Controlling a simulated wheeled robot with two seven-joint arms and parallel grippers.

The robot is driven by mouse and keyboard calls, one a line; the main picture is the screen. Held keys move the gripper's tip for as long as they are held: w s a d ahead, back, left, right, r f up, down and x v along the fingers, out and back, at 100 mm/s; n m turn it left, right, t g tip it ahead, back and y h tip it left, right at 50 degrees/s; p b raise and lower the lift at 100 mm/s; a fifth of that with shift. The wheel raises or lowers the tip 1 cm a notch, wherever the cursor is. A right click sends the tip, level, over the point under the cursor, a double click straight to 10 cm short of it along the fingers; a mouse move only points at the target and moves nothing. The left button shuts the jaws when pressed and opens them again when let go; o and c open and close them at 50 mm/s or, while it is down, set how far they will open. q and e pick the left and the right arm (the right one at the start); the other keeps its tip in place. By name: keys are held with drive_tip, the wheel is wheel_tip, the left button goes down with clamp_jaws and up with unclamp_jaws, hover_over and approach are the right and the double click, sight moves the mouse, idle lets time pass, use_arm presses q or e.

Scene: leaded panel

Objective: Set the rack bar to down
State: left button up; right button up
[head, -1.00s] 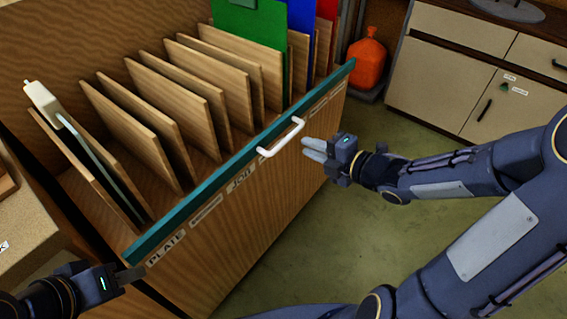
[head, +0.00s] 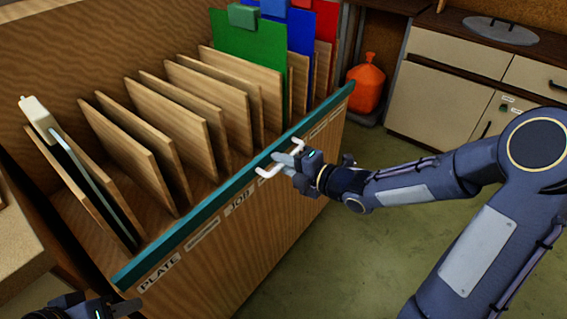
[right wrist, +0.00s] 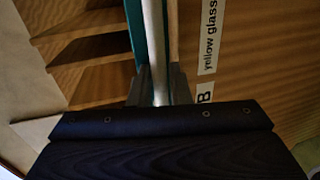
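The rack bar (head: 200,218) is a long teal strip along the top front edge of the wooden rack (head: 235,235). It carries a white U-shaped handle (head: 267,172), and its strip also shows in the right wrist view (right wrist: 135,35). My right gripper (head: 285,160) is at the handle. In the right wrist view its fingers (right wrist: 159,88) stand on either side of the white handle (right wrist: 155,50) and look open around it; firm contact cannot be made out. My left gripper (head: 115,306) is low at the left, partly cut off by the frame edge.
Several wooden dividers (head: 185,118) stand in the rack, with a pale clamp-like piece (head: 38,115) at left. Green (head: 235,45), blue (head: 300,60) and red sheets stand at the back. An orange container (head: 366,85) and cabinets (head: 440,100) are beyond.

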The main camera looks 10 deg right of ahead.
clamp_jaws()
wheel_tip(320, 180, down, 12)
drive_tip(key=b, duration=1.3)
drive_tip(key=shift+r, duration=0.15)
drive_tip(key=shift+s, duration=0.1)
drive_tip(key=shift+o, duration=0.4)
unclamp_jaws()
